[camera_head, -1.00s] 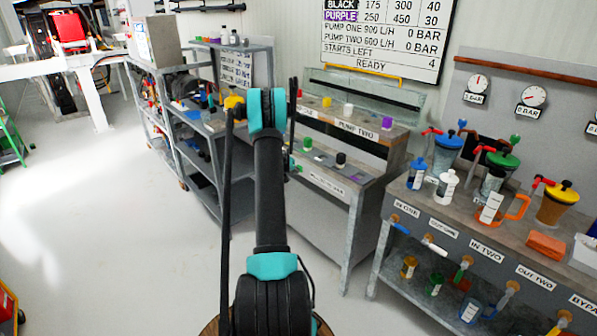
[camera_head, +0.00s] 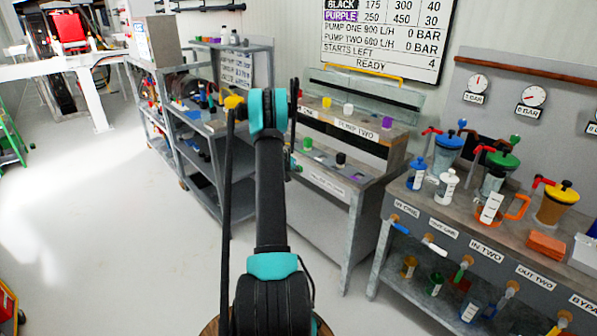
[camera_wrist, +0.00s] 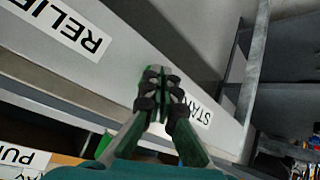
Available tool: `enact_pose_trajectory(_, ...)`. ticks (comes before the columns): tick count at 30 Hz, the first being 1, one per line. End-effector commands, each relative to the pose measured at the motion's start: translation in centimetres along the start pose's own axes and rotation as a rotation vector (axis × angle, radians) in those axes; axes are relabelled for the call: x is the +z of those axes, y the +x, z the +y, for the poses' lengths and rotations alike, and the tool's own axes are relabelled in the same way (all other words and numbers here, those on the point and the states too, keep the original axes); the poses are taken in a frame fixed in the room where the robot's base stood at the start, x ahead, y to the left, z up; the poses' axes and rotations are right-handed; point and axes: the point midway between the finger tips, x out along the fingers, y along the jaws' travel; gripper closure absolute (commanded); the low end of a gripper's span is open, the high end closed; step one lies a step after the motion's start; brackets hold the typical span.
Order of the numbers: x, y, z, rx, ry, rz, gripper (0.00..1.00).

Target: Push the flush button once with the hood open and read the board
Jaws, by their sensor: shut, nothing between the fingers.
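The board (camera_head: 383,40) hangs on the back wall. Its lower lines show pump one and pump two at 0 BAR, STARTS LEFT 4 and READY; its top is cut off. A clear hood (camera_head: 385,93) with a yellow bar handle (camera_head: 362,75) stands raised above the middle bench (camera_head: 385,138). Coloured knobs sit on that bench, including white (camera_head: 348,109), yellow and purple ones. I cannot tell which is the flush button. My gripper (camera_wrist: 162,75) is shut and empty in the wrist view, in front of a panel labelled RELIEF (camera_wrist: 62,25) and STA. My arm hides it in the head view.
A bench (camera_head: 480,225) with jugs, valves and bottles stands at the right, with gauges (camera_head: 533,96) above it. A grey shelf (camera_head: 215,130) holds tools at the left of the middle bench.

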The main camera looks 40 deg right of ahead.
Motion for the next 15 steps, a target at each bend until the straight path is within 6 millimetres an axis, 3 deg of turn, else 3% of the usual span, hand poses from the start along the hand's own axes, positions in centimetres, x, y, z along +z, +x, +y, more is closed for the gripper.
enact_pose_trajectory(15,0.42,-0.60,-0.46,0.000,0.000,0.000,1.00)
